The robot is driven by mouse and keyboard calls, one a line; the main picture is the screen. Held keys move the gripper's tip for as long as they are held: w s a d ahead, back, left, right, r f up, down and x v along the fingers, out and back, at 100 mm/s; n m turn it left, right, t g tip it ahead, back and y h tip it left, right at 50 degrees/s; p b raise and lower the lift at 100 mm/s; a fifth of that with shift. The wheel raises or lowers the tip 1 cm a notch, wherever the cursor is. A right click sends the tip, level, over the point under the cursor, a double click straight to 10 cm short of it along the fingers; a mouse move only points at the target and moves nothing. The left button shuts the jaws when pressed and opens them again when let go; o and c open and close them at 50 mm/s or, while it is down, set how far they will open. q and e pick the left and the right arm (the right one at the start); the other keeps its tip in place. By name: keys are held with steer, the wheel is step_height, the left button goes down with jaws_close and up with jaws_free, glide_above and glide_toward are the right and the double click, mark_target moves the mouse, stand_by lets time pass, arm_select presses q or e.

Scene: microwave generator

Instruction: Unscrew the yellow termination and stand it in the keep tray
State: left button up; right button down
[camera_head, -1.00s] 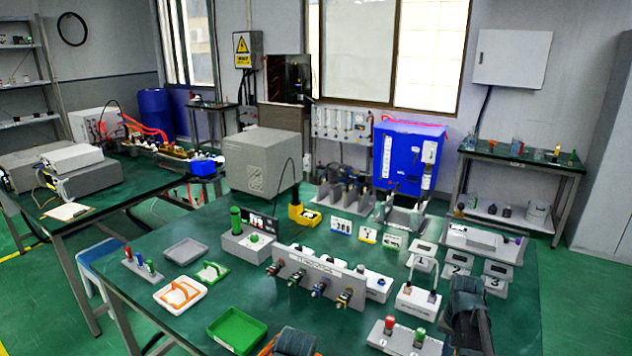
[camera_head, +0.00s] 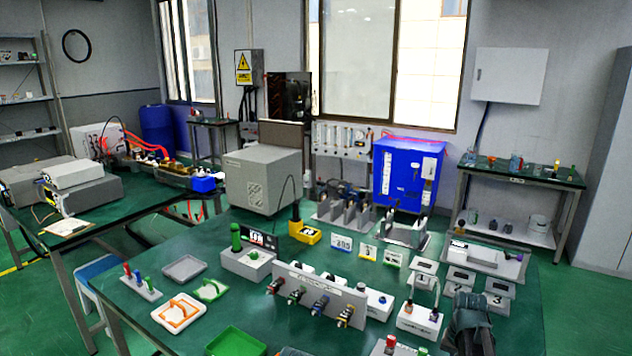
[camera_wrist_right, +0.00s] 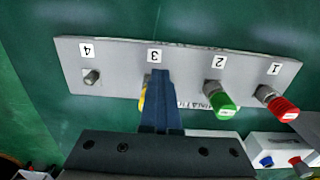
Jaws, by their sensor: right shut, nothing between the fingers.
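A light grey plate (camera_wrist_right: 85,65) numbered 1 to 4 fills the upper part of the right wrist view. A yellow termination (camera_wrist_right: 142,99) shows as a sliver at position 3, mostly hidden behind my right gripper (camera_wrist_right: 161,75). The fingers are shut and empty, in front of position 3; I cannot tell whether they touch the yellow piece. A green cap (camera_wrist_right: 224,105) is at position 2, a red cap (camera_wrist_right: 286,108) at position 1, and position 4 has a bare metal stud (camera_wrist_right: 91,77). My left gripper is not in view.
In the head view, a green tray (camera_head: 235,342), a grey tray (camera_head: 184,269) and a white tray (camera_head: 192,303) lie at the left; I cannot tell which is the keep tray. An upright panel (camera_head: 330,297) with several coloured connectors stands mid-table.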

steer(key=shift+s+d, duration=0.2)
steer(key=shift+d, duration=0.4)
steer(key=shift+s+d, duration=0.15)
steer(key=shift+d, duration=0.25)
stand_by(0.4)
steer(key=shift+s, duration=0.1)
steer(key=shift+s, duration=0.3)
step_height(320, 180, up, 6)
steer(key=p, duration=0.6)
steer(key=shift+a, duration=0.2)
